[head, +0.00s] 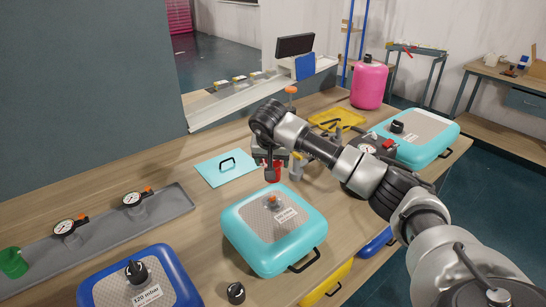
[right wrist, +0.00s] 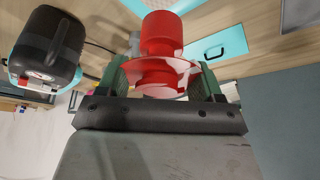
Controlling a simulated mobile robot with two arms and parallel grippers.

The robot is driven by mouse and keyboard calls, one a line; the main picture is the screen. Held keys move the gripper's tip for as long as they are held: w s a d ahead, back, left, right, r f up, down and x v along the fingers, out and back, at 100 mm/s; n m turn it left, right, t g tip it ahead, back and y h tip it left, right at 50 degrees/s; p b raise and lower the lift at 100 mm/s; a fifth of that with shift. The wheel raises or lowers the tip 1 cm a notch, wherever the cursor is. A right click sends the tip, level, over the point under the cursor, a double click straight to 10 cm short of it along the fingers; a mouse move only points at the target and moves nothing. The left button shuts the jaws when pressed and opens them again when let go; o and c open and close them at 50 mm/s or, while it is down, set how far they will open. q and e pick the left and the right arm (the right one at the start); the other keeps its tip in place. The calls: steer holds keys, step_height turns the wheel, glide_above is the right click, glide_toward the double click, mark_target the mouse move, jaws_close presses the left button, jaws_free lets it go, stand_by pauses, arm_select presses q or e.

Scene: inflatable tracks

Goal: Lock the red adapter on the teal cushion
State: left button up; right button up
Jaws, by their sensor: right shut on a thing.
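A teal cushion (head: 250,258) lies on the table in front, with an orange-topped fitting (head: 272,201) on its patterned top panel and a white label. A second teal cushion (head: 440,138) with a black cap lies at the back right. My right gripper (head: 271,172), on the arm from the right, is above the table just behind the front cushion. It is shut on the red adapter (right wrist: 163,48), a stepped cylinder with a wide flange, held between its green fingers in the right wrist view. The adapter (head: 277,168) is partly hidden in the head view. My left gripper is out of view.
A grey tray (head: 97,237) with two gauges (head: 133,199) lies at left. A blue cushion (head: 85,293) and black cap (head: 236,292) are in front. A teal panel (head: 212,176), yellow tray (head: 349,116) and pink canister (head: 369,85) lie behind. My arm crosses the table's right side.

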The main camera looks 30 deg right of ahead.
steer(key=shift+r, duration=0.1)
steer(key=shift+f+b, duration=1.8)
steer(key=shift+f, duration=1.2)
steer(key=shift+f+b, duration=1.3)
steer(key=shift+f, duration=0.75)
steer(key=n, duration=0.2)
steer(key=n+t+y, duration=0.1)
steer(key=n, duration=0.2)
steer(key=shift+y+b, duration=0.3)
steer(key=shift+b, duration=0.05)
steer(key=shift+n, duration=0.4)
steer(key=n+y+b, duration=0.1)
steer(key=n+y, duration=0.1)
steer(key=n, duration=0.2)
steer(key=shift+n, duration=0.4)
steer(key=o, duration=1)
